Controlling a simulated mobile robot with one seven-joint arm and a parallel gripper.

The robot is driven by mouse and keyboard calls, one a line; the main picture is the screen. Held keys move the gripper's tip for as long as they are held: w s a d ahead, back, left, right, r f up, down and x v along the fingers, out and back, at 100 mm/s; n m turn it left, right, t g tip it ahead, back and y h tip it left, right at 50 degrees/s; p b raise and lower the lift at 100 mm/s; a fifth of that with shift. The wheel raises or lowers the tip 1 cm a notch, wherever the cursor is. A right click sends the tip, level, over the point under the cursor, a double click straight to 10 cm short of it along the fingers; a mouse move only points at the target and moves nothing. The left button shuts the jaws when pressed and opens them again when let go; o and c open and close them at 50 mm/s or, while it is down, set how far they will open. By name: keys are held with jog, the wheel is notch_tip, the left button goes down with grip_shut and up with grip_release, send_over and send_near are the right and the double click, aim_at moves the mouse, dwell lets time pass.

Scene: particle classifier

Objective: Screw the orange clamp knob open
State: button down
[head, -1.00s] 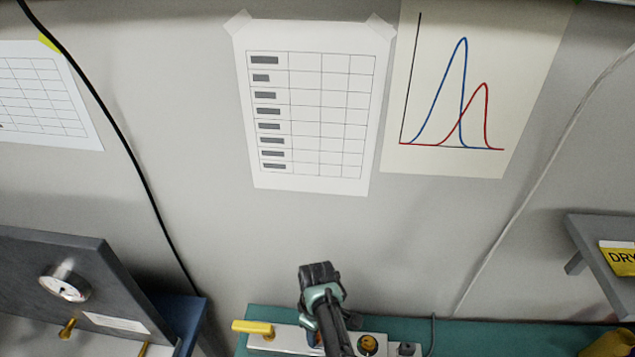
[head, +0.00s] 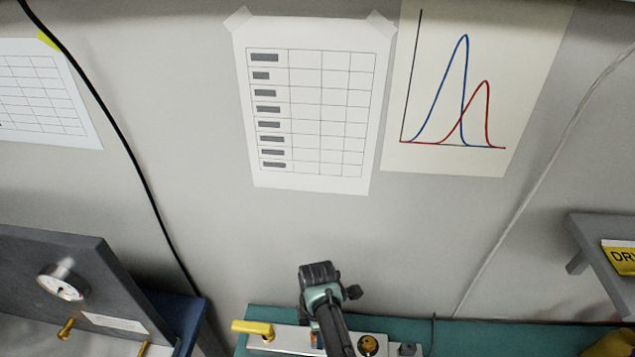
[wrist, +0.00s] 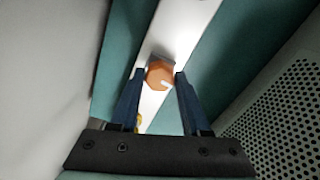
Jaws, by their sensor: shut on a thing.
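The orange clamp knob (wrist: 159,74) shows in the wrist view between the two blue fingers of my gripper (wrist: 159,77). The fingers are shut on the knob from its left and right sides. The knob has a faceted face with a small white mark. It sits at a grey block on a long white panel (wrist: 185,25). In the head view my own arm covers the gripper and nearly all of the knob, above the white panel (head: 290,338).
A yellow lever (head: 252,327) is left of my arm and a round yellow-and-black knob (head: 368,345) right of it. A grey panel with a gauge (head: 62,282) stands at the left. A perforated grey surface (wrist: 280,115) is close on the right in the wrist view.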

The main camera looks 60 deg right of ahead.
jog(key=shift+s+n, duration=0.1)
jog(key=shift+n, duration=0.2)
dwell(0.4)
jog(key=shift+c, duration=1.8)
grip_release()
notch_tip(320, 180, up, 13)
